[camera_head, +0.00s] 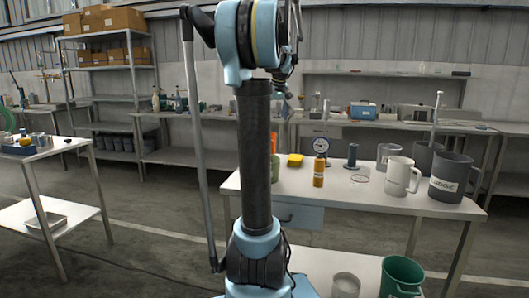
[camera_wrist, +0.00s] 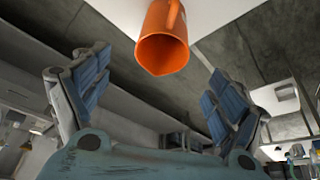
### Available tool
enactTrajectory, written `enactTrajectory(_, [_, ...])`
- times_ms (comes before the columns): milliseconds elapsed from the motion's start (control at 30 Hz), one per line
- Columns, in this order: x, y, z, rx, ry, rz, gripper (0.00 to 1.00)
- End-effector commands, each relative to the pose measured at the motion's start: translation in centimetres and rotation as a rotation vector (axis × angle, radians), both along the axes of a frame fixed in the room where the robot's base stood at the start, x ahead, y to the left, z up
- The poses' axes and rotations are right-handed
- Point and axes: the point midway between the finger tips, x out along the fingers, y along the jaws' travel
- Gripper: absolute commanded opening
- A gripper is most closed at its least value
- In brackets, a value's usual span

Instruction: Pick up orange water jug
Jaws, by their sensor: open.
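The orange jug (camera_wrist: 163,48) shows in the wrist view at the top centre, its open mouth facing the camera and its handle at the upper right. It is against a white surface (camera_wrist: 215,15). My gripper (camera_wrist: 155,92) is open, with one blue-padded finger at each side of the picture. The jug is beyond the fingertips, between their lines, and neither finger touches it. In the head view only an orange sliver (camera_head: 273,142) shows beside my arm; I cannot tell if it is the jug. My arm hides part of the table there.
A green bucket (camera_head: 401,277) stands below. Another table (camera_head: 30,160) is at left, with open floor between.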

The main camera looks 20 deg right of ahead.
Motion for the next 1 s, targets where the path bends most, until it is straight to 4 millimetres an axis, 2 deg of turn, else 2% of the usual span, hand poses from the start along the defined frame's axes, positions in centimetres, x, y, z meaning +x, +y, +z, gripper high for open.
enactTrajectory(500, [3.6, 1.1, -8.3, 0.0, 0.0, 0.012, 0.87])
enactTrajectory(633, [4.2, 1.1, -9.7, 0.0, 0.0, 0.012, 0.87])
enactTrajectory(867, [4.6, 1.1, -10.9, 0.0, 0.001, 0.012, 0.87])
enactTrajectory(1000, [5.3, 1.0, -12.6, 0.0, 0.001, 0.013, 0.87])
